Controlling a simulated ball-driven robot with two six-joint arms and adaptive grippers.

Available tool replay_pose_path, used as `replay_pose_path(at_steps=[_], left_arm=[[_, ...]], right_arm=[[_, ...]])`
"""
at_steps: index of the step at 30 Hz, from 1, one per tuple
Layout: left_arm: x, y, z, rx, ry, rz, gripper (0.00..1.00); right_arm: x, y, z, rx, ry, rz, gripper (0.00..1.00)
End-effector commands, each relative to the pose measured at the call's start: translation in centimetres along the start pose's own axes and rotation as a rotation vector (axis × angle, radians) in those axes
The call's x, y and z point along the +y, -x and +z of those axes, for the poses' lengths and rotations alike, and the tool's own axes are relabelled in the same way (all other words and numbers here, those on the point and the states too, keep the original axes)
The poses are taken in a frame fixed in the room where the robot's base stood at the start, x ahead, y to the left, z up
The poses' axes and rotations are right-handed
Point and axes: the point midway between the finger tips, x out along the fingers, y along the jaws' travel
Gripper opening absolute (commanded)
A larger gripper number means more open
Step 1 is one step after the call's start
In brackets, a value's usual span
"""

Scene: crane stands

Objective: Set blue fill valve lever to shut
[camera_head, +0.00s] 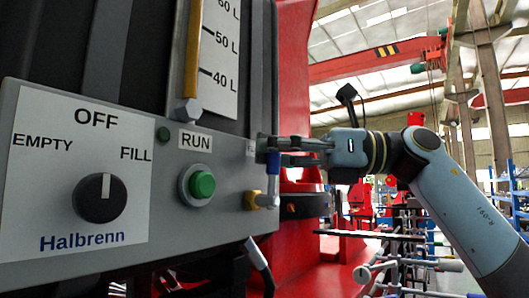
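A blue lever (273,187) stands upright on a brass valve (255,201) at the lower right edge of the grey control panel. My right gripper (268,150) comes in from the right, and its fingertips are at the lever's upper end. The fingers cover the lever's top, and I cannot tell whether they are closed on it or only beside it. A small label behind the fingertips is mostly hidden. My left gripper is not in view.
The panel (165,235) carries a black selector knob (100,198) pointing up to OFF and a green RUN button (202,184). A level gauge (215,50) stands above. A black-handled part (260,262) sticks out below the panel. Red structure stands behind my gripper.

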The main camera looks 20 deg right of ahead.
Motion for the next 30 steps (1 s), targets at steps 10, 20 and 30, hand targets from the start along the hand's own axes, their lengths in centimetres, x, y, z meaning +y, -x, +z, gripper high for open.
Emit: replay_pose_path(at_steps=[10,20,30], left_arm=[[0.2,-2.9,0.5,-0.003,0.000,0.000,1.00],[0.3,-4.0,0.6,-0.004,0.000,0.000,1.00],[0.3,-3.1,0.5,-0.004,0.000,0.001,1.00]], right_arm=[[-1.9,1.3,-0.9,-0.155,-0.236,-0.003,0.00],[-3.6,2.4,-1.8,-0.328,-0.499,-0.004,0.00],[-5.0,3.3,-3.3,-0.506,-0.770,-0.004,0.00]])
